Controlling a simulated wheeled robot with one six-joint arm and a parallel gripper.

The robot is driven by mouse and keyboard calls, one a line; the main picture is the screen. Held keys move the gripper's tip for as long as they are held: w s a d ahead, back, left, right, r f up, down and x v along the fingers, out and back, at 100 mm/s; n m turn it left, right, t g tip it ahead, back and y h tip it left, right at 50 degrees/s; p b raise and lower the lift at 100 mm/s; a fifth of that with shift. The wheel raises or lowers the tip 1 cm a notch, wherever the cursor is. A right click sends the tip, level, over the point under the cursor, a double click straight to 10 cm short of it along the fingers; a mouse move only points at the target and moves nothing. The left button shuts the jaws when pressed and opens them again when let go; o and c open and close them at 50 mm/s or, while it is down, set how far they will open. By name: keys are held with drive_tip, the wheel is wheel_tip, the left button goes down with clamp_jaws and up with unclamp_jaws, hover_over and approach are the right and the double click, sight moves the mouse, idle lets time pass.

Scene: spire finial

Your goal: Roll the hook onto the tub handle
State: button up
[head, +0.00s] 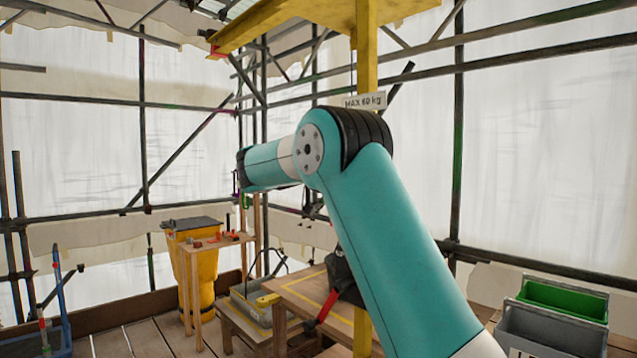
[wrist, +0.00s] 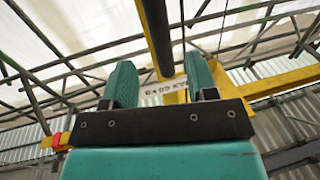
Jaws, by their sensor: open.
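The grey tub (head: 245,304) stands on a low wooden bench in the head view, with a thin black handle (head: 272,260) arched over it. I cannot make out the hook in either view. A thin line hangs beside the yellow post (head: 366,45) and is lost behind my arm. My gripper (wrist: 160,82) shows in the wrist view with two teal fingers apart and nothing visible between them. The post and an upside-down load sign (wrist: 165,86) show beyond the fingers. In the head view my arm reaches left above the tub, and the fingers are not clear.
A yellow beam (head: 290,28) runs overhead from the post. A black device with a red handle (head: 318,318) is low on the post, partly behind my arm. A small wooden table (head: 215,243) and yellow bin (head: 207,270) stand left. Green and grey bins (head: 555,325) stand right.

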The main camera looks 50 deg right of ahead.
drive_tip(key=a+b, duration=0.2)
drive_tip(key=a, duration=0.5)
drive_tip(key=shift+s+a, duration=0.15)
drive_tip(key=shift+s, duration=0.25)
